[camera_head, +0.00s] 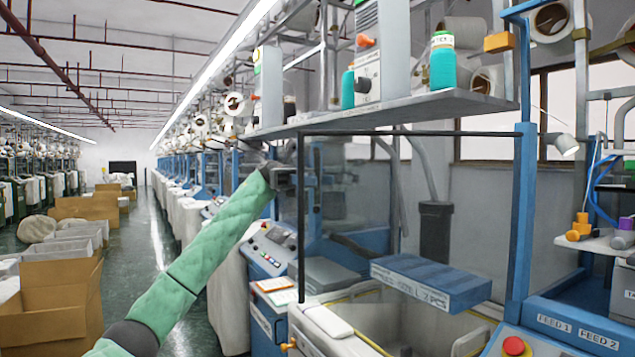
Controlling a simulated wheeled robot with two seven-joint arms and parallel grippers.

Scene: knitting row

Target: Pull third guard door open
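A clear guard door (345,200) with a thin dark frame stands on the nearest blue machine, right of the middle. Its dark left upright runs down beside my gripper, and its top bar lies below a grey shelf. My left arm, in a green padded sleeve, reaches up from the bottom left. My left gripper (284,172) is at the upper part of the door's left upright. It is small and dark there, so I cannot tell whether it touches the frame or whether its fingers are shut. My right gripper is not in view.
The grey shelf (390,112) carries teal bottles and a grey box above the door. A blue labelled box (430,283) is over an open bin behind the door. A red button (513,346) is at the bottom right. Cardboard boxes (50,310) line the left; the aisle floor (140,255) is clear.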

